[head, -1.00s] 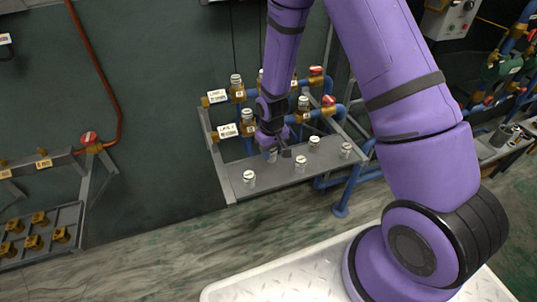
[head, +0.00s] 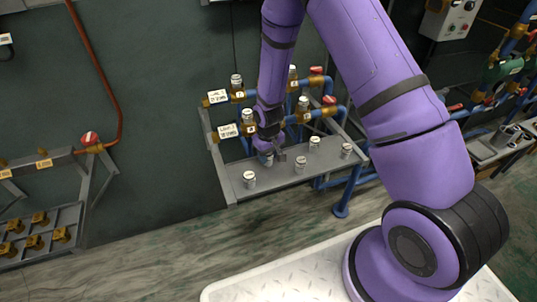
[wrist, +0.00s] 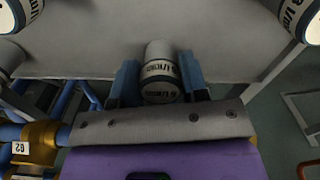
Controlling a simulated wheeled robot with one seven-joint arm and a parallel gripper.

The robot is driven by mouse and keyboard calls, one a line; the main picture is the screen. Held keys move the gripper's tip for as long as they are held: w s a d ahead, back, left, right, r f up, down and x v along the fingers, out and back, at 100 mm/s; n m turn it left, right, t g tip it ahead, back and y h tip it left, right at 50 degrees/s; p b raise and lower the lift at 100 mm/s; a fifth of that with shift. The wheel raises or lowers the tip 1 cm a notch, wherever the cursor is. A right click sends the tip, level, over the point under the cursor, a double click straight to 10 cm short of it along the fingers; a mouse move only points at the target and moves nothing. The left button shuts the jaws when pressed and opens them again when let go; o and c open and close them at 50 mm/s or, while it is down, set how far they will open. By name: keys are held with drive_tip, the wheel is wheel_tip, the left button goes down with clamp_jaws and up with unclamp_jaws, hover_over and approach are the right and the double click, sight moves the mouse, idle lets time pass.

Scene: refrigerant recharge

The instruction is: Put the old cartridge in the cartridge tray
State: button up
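A white cartridge with dark lettering (wrist: 160,72) sits between the two blue fingers of my gripper (wrist: 160,85) in the wrist view, with a finger against each side. In the head view my gripper (head: 272,156) is low over the grey tray (head: 236,190), holding the cartridge near the tray's left half. The arm partly hides the cartridge there. I cannot tell whether its base touches the tray. Other similar cartridges stand upright on the tray: one (head: 249,180) at the left front, one (head: 300,163) to the right, and others (head: 314,143) farther right.
Brass valves and blue pipes with labels (head: 228,131) stand right behind the tray. A rack of brass fittings (head: 62,235) is at the lower left. A red pipe (head: 105,80) runs down the wall. The floor (head: 180,245) in front of the tray is clear.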

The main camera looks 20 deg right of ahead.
drive_tip(key=o, duration=0.4)
drive_tip(key=shift+c, duration=0.2)
drive_tip(key=shift+r, duration=0.15)
drive_tip(key=s+d+r+t, duration=0.1)
drive_tip(key=s+r, duration=0.2)
drive_tip(key=r, duration=0.9)
drive_tip(key=s+d+r+m+t, duration=0.1)
drive_tip(key=s+d+r, duration=0.15)
drive_tip(key=r, duration=0.95)
drive_tip(key=s+d+r+t, duration=0.1)
drive_tip(key=s+r, duration=0.3)
drive_tip(key=r, duration=0.8)
drive_tip(key=s+d+r+t, duration=0.1)
drive_tip(key=s+r, duration=0.4)
drive_tip(key=s, duration=0.4)
drive_tip(key=s+d+r+m+t, duration=0.1)
drive_tip(key=s+r, duration=0.4)
drive_tip(key=s, duration=0.5)
drive_tip(key=shift+s+d+r+m, duration=0.15)
drive_tip(key=shift+s+r+m, duration=0.15)
drive_tip(key=shift+r, duration=0.05)
drive_tip(key=shift+r, duration=0.15)
